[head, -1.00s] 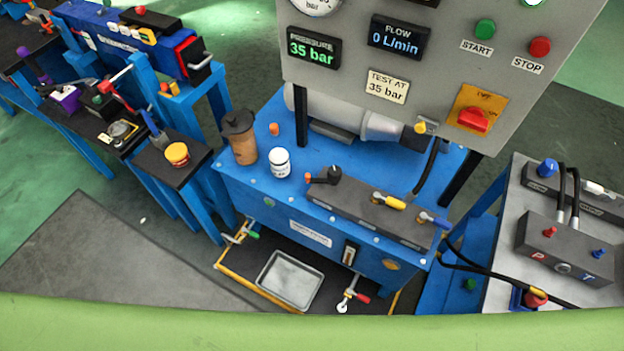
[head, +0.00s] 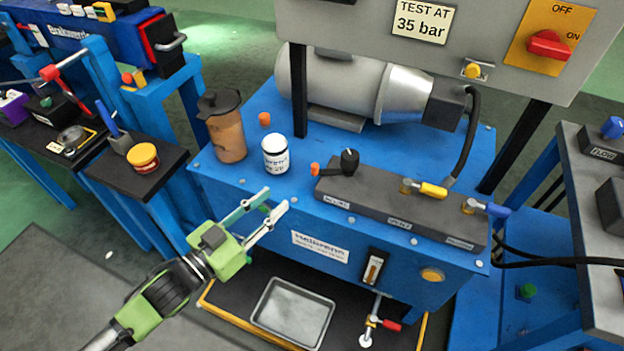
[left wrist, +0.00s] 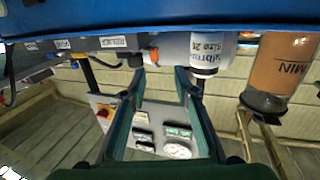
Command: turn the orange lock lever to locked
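The lock lever is a dark handle with an orange tip (head: 315,168). It sits at the left end of the dark valve block (head: 395,207) beside a black round knob, pointing left. My left gripper (head: 274,201) is in front of the blue bench, below and left of the lever and apart from it. Its two fingers are spread with nothing between them. In the left wrist view, which looks upside down, the orange tip (left wrist: 154,54) shows past the open fingers (left wrist: 160,78), lined up with the gap. My right gripper is out of view.
A white bottle (head: 275,155) and a brown shaker cup (head: 223,127) stand on the bench left of the lever. Yellow (head: 432,190) and blue (head: 497,210) handles are farther right on the block. A grey control panel (head: 480,40) overhangs behind.

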